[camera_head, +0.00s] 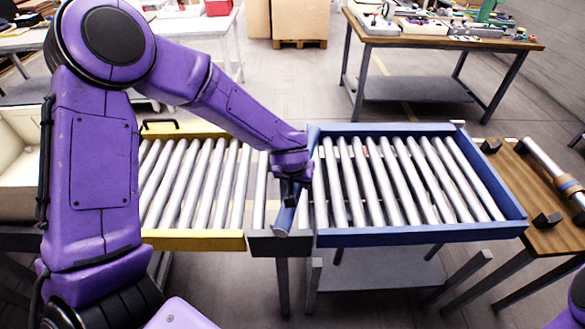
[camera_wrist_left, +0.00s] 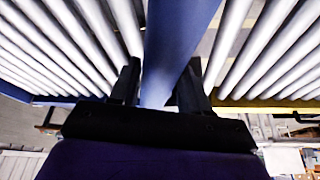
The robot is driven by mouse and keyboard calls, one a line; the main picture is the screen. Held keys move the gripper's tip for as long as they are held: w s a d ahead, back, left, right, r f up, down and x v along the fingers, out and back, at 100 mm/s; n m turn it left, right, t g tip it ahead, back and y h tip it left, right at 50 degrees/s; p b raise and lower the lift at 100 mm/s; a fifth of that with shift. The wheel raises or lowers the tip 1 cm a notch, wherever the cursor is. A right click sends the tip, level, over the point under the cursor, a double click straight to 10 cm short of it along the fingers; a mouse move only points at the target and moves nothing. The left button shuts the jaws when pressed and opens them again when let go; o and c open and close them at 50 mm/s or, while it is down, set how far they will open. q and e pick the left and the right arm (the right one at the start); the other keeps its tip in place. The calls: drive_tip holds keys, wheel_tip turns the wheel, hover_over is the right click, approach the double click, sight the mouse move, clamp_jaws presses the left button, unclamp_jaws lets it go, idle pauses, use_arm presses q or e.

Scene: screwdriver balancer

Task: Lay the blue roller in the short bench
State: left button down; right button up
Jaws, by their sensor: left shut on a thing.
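My left gripper (camera_head: 291,187) is shut on the blue roller (camera_head: 286,214). It is above the short bench (camera_head: 280,244), the narrow dark grey section between the yellow and blue conveyor frames. The roller's near end shows at the front of this section; the gripper hides its middle. I cannot tell whether the roller rests on the bench or hangs just above it. In the left wrist view the blue roller (camera_wrist_left: 180,40) runs between the two black fingers of the left gripper (camera_wrist_left: 158,88). My right gripper is not in view.
The yellow-framed conveyor (camera_head: 195,242) with several steel rollers is at left. The blue-framed conveyor (camera_head: 420,236) is at right. A wooden table (camera_head: 545,205) farther right holds a steel roller with a brown band (camera_head: 566,184) and black blocks. A cluttered workbench (camera_head: 440,42) stands behind.

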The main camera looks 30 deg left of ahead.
use_arm(q)
drive_tip(key=w+a+f+n+y+b, duration=0.1)
drive_tip(key=w+a+f+n, duration=0.3)
drive_tip(key=a, duration=0.5)
wheel_tip(320, 180, down, 10)
drive_tip(key=w+b, duration=0.1)
drive_tip(key=b, duration=0.7)
drive_tip(key=shift+d+r+m+b, duration=0.15)
drive_tip(key=shift+r+m+b, duration=0.15)
drive_tip(key=shift+m, duration=0.1)
drive_tip(key=shift+w, duration=0.1)
drive_tip(key=shift+c, duration=2.3)
unclamp_jaws()
drive_tip(key=p+v, duration=0.1)
drive_tip(key=v, duration=0.9)
drive_tip(key=shift+r, duration=0.3)
drive_tip(key=shift+d, duration=0.1)
